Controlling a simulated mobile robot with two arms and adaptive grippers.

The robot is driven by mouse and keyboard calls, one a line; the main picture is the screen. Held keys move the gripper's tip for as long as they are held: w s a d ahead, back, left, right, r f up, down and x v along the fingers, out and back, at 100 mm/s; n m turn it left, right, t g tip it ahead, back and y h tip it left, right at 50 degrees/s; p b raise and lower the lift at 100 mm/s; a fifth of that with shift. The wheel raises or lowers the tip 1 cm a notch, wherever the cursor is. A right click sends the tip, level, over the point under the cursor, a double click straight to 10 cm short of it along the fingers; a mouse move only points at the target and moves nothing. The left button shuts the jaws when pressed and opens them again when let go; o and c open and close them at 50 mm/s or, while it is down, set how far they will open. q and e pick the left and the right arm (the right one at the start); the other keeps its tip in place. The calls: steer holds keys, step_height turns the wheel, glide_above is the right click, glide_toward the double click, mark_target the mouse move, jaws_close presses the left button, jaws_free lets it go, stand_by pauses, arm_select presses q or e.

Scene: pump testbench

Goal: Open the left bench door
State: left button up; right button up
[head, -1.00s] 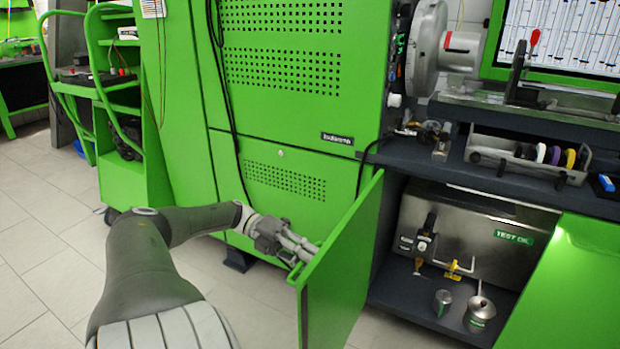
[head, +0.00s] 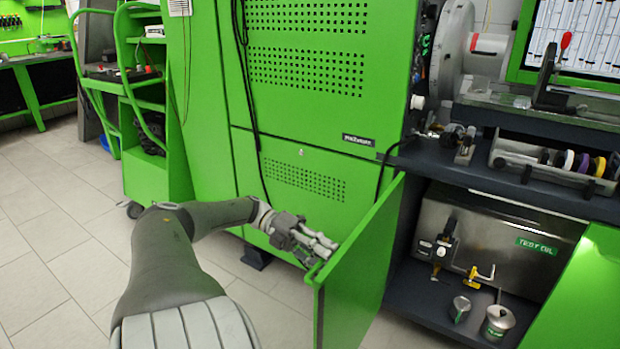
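The left bench door (head: 362,275) is a green panel. It stands swung wide open, jutting out towards me from the bench, and its free edge is nearest to me. My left gripper (head: 318,250) is at the door's outer side, close to the top corner of the free edge. Its fingertips are at or very near the panel. The door handle is hidden, and I cannot tell whether the fingers are closed on anything. My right gripper is out of view.
The open compartment holds a steel test oil tank (head: 490,240), a small can (head: 460,308) and a larger can (head: 497,322). A green cabinet (head: 300,120) stands behind my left arm. A green trolley (head: 155,110) is farther left. Tiled floor (head: 60,240) is clear at the left.

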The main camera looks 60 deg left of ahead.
arm_select(q)
steer(key=v, duration=0.6)
steer(key=shift+a, duration=0.15)
stand_by(0.7)
